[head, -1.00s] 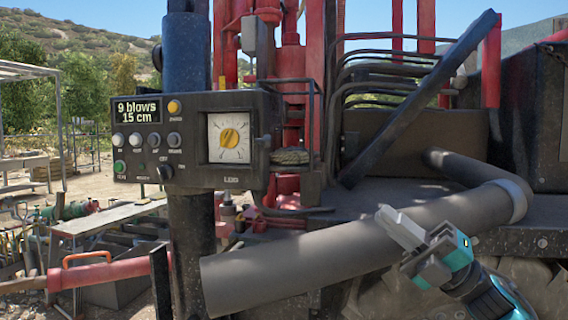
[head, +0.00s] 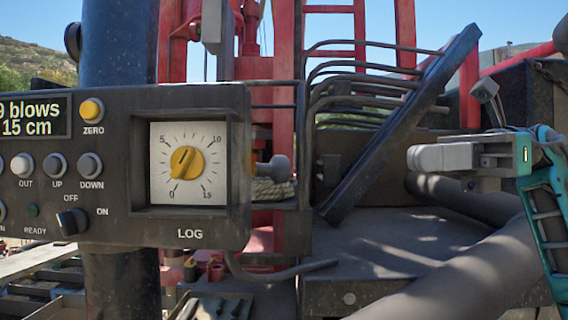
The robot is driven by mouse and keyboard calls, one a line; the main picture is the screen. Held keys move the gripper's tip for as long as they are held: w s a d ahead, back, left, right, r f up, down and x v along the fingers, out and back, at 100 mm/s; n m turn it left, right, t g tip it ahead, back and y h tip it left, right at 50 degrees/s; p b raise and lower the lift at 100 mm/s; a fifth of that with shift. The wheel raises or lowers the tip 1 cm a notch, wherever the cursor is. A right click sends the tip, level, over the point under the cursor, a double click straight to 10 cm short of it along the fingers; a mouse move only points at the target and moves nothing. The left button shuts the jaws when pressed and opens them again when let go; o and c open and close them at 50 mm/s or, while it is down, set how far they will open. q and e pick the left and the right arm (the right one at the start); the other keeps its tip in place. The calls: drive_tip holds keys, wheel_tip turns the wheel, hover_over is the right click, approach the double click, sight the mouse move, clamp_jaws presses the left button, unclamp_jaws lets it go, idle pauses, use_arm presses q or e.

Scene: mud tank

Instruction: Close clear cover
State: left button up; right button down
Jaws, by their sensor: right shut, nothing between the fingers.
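The clear cover (head: 301,140) appears as a thin dark frame with see-through middle, standing out from the right edge of the control box (head: 110,215). It looks swung open, and the dial (head: 188,162) with its yellow knob is uncovered in its recess. A grey knob-like part (head: 278,168) shows through or beside the frame. My right gripper (head: 412,158) is to the right of the cover, pointing left, with its fingers shut and empty. A clear gap separates it from the cover. My left gripper is not in view.
The box carries a display (head: 34,117), several buttons and a switch (head: 72,222), and sits on a blue-black post (head: 118,45). A thick grey pipe (head: 455,275), a slanted dark beam (head: 405,120) and bent hoses lie behind and below my right gripper.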

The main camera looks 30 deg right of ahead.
drive_tip(key=p, duration=0.3)
approach(288, 166)
drive_tip(key=x, duration=0.5)
drive_tip(key=shift+w+a+r, duration=0.1)
drive_tip(key=shift+w+a, duration=0.1)
drive_tip(key=shift+w, duration=0.2)
drive_tip(key=shift+w+a, duration=0.15)
drive_tip(key=shift+a, duration=0.3)
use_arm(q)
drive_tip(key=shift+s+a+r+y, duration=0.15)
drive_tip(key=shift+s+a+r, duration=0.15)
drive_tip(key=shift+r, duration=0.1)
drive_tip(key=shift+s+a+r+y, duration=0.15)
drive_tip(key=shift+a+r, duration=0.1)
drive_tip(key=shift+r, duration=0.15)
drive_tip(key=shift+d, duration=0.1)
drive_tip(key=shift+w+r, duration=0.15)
use_arm(e)
drive_tip(key=shift+a, duration=0.2)
